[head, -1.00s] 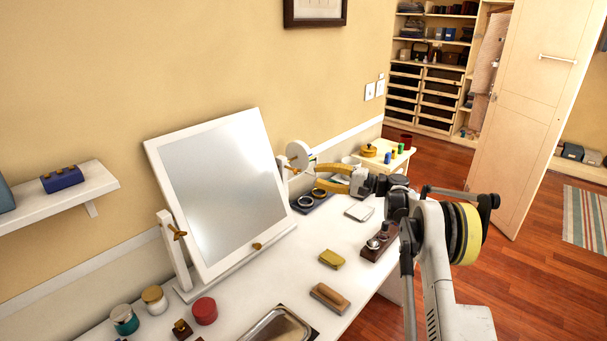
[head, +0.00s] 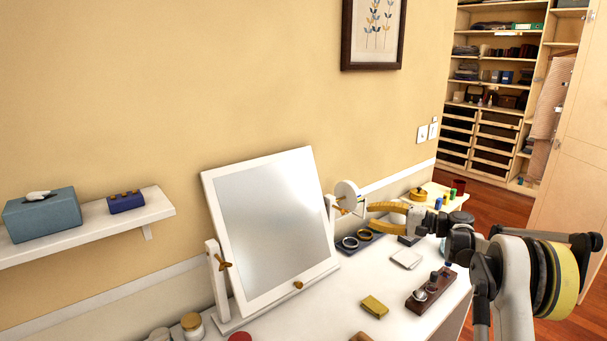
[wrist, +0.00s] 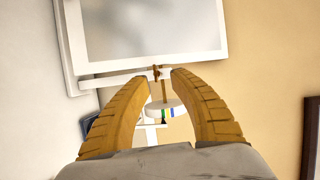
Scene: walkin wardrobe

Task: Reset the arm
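My gripper (head: 369,217) is at the far right end of the dressing table, to the right of the mirror. Its two yellow fingers are spread with a gap between them; nothing is held. In the wrist view my gripper (wrist: 160,77) points toward the mirror frame, and the brass side knob (wrist: 157,73) shows in the gap. A white disc with coloured marks (wrist: 166,108) shows between the fingers, apparently beyond them. The white disc also shows in the head view (head: 347,195), left of the fingertips. My arm reaches in from the right.
The tilting mirror (head: 273,230) stands on the white table. A ring tray (head: 357,243), white box (head: 407,258), dark wood stand (head: 431,289) and yellow block (head: 375,307) lie below my arm. A wall shelf (head: 155,207) is at left. Open floor (head: 487,205) lies behind.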

